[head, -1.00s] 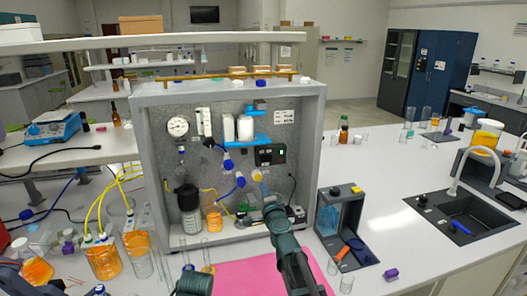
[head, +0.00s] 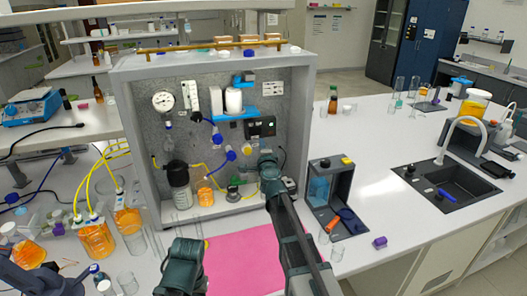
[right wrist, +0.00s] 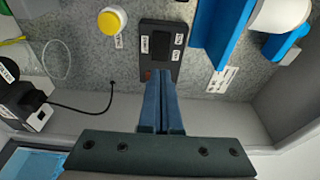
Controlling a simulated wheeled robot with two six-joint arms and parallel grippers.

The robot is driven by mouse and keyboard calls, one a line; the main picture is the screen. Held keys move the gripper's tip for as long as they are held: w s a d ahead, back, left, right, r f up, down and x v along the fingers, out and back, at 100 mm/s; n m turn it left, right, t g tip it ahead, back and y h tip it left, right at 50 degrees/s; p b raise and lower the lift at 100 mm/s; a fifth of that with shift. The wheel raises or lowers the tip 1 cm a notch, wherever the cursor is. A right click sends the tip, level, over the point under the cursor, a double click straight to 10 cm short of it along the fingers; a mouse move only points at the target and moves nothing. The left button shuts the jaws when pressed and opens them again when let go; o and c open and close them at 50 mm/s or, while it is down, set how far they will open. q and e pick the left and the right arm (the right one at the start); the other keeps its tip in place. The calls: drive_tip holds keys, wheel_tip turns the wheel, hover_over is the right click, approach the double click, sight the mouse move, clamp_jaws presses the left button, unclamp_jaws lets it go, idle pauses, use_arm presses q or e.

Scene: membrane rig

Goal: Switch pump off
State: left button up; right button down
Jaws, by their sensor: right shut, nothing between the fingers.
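A black switch box (head: 261,127) is mounted on the grey back panel of the rig. In the right wrist view the same box (right wrist: 162,45) shows a dark square face between small white labels and a small reddish spot near its edge. My right gripper (right wrist: 163,82) is shut and empty, its blue fingertips in front of the box's near edge; contact cannot be told. In the head view the right gripper (head: 266,158) is just below the box.
A yellow knob (right wrist: 111,20) and a blue bracket (right wrist: 208,38) flank the box in the wrist view. Bottles stand on the rig floor. A pink mat (head: 243,260) lies in front, with a grey open-fronted box (head: 346,172) to its right.

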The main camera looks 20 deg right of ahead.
sight(259, 132)
drive_tip(key=w, duration=0.4)
drive_tip(key=w+d, duration=0.1)
drive_tip(key=w, duration=0.2)
drive_tip(key=shift+d, duration=0.1)
